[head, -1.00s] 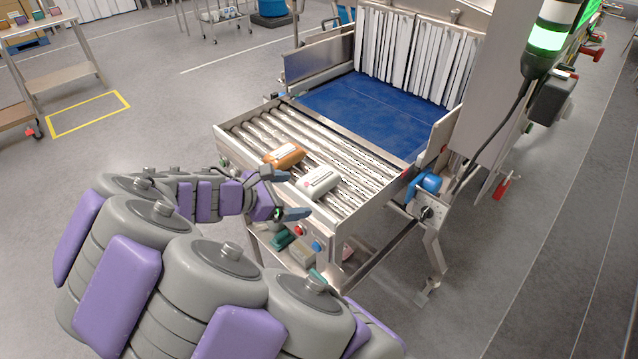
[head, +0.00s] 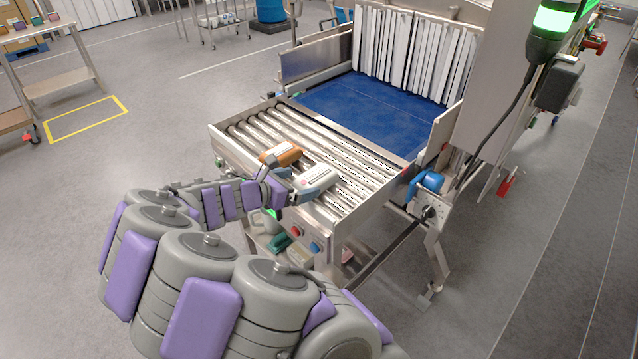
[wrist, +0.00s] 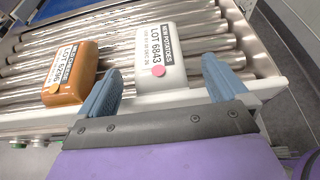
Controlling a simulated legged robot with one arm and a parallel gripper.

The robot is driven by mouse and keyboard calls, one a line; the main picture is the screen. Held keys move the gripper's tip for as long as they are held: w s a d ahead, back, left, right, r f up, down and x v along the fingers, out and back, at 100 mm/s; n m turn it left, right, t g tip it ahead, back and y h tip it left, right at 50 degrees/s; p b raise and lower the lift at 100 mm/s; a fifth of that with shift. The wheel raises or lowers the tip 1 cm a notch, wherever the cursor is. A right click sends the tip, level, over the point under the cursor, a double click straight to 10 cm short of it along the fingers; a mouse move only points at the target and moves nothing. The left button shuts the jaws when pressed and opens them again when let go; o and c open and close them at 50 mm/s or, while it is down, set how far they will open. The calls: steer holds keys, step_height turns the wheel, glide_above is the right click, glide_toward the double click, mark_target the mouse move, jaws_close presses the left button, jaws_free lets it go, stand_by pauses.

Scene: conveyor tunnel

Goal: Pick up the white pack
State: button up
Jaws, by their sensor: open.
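The white pack (head: 315,179) lies on the metal rollers near the front edge of the conveyor. In the wrist view the white pack (wrist: 165,58) shows a label reading LOT 6843 and a pink dot. My gripper (head: 292,183) is at the conveyor's front edge, just short of the pack. In the wrist view my gripper (wrist: 165,90) is open, its two blue-grey fingers pointing at the pack, one toward each side. The pack's near end appears to be at the mouth between the fingertips; I cannot tell whether they touch it.
An orange-brown pack (head: 281,154) lies on the rollers left of the white one; it also shows in the wrist view (wrist: 72,74), close to the left finger. The roller bed's metal rim (head: 232,155) runs along the front. A blue belt (head: 365,108) leads to white strip curtains (head: 410,50).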

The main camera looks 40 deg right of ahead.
mark_target(304, 181)
steer(key=shift+a, duration=0.45)
steer(key=shift+d+f+b, duration=0.15)
steer(key=shift+f+b, duration=0.05)
steer(key=shift+b, duration=0.1)
steer(key=b+x, duration=0.1)
steer(key=x, duration=0.5)
steer(key=shift+d+r+b, duration=0.15)
steer(key=shift+d+b, duration=0.05)
steer(key=shift+b, duration=0.2)
steer(key=shift+w+a+r, duration=0.1)
steer(key=shift+w+a, duration=0.05)
steer(key=shift+a, duration=0.4)
steer(key=shift+c, duration=0.2)
steer(key=shift+d, duration=0.35)
steer(key=c, duration=1.8)
